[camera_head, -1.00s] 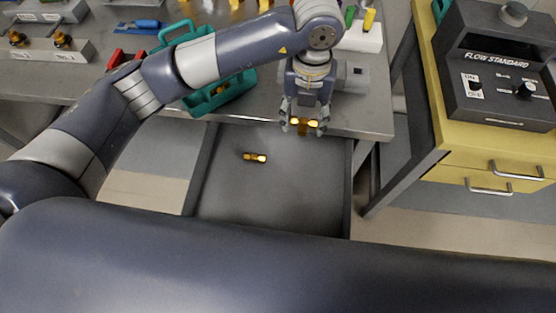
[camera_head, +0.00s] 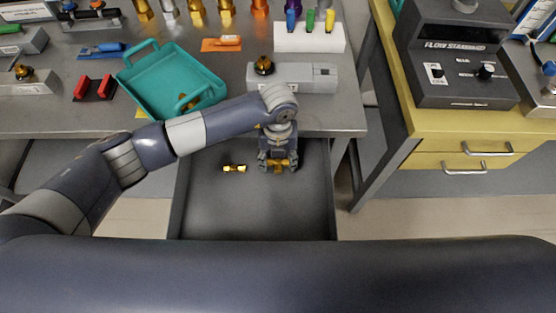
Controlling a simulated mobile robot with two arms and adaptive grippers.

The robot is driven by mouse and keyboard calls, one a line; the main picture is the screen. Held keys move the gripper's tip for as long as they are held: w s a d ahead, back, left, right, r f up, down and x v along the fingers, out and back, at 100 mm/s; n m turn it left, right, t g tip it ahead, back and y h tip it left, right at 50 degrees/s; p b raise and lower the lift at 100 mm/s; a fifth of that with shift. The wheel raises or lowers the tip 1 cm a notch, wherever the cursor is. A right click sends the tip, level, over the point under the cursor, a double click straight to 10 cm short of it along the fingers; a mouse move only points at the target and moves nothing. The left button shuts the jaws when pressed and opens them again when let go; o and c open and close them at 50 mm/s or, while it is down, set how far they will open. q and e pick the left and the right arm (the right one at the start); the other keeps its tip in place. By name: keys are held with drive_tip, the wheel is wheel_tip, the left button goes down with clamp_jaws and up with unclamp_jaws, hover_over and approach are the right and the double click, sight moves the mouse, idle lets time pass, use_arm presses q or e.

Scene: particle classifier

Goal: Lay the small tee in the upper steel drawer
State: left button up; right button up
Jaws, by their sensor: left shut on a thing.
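My left gripper (camera_head: 278,165) points down over the back right part of the open steel drawer (camera_head: 255,215). It is shut on a small brass tee (camera_head: 279,166), mostly hidden between the fingers. I cannot tell whether the tee touches the drawer floor. Another small brass fitting (camera_head: 234,168) lies on the drawer floor to the left of the gripper, apart from it. My right gripper is not in view.
A teal tray (camera_head: 142,62) with a brass piece (camera_head: 187,101) inside stands on the steel bench above the drawer. A grey fixture (camera_head: 318,78) stands at the bench's front. A yellow cabinet (camera_head: 430,135) is at right. The drawer's front half is clear.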

sight(278, 161)
use_arm(q)
drive_tip(key=shift+f, duration=0.8)
drive_tip(key=shift+f, duration=0.1)
drive_tip(key=o, duration=1.2)
wheel_tip(278, 161, up, 12)
drive_tip(key=shift+r, duration=0.15)
